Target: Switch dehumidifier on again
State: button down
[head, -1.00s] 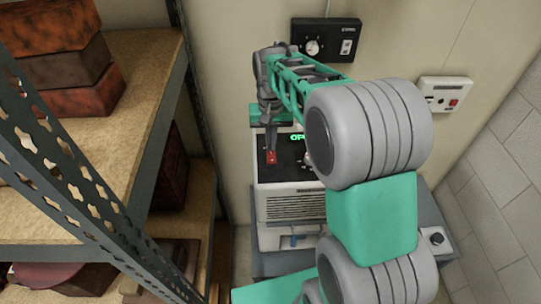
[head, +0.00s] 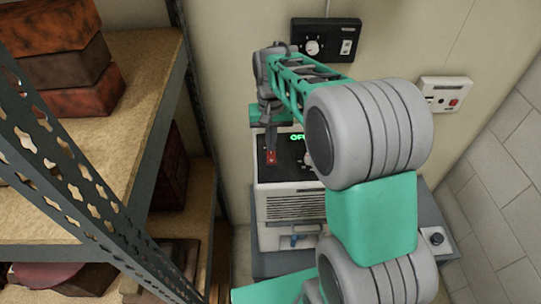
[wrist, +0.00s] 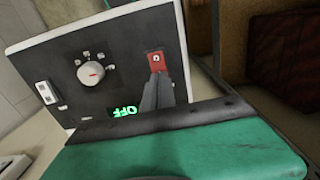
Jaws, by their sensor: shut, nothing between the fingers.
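The dehumidifier (head: 290,206) is a pale box with a front grille and a black top panel, standing against the back wall. Its green display (wrist: 124,111) reads OFF in the wrist view. A red switch (wrist: 155,61) sits on the panel; it also shows in the head view (head: 271,157). My gripper (wrist: 156,78) is shut and empty, its fingertips at the lower edge of the red switch. They seem to touch it, but I cannot be sure of contact. The panel also has a white round knob (wrist: 90,73) and a white rocker switch (wrist: 46,92).
A metal shelf rack (head: 150,95) with brown boxes (head: 75,65) stands close on the left. A black wall unit (head: 326,40) with a dial is above, and a white wall box (head: 446,95) with a red button is to the right.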

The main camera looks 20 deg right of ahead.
jog(key=shift+f+b, duration=0.55)
jog(key=shift+f, duration=0.45)
dwell(0.3)
notch_tip(320, 180, up, 7)
jog(key=p, duration=0.5)
jog(key=shift+r, duration=0.1)
dwell(0.4)
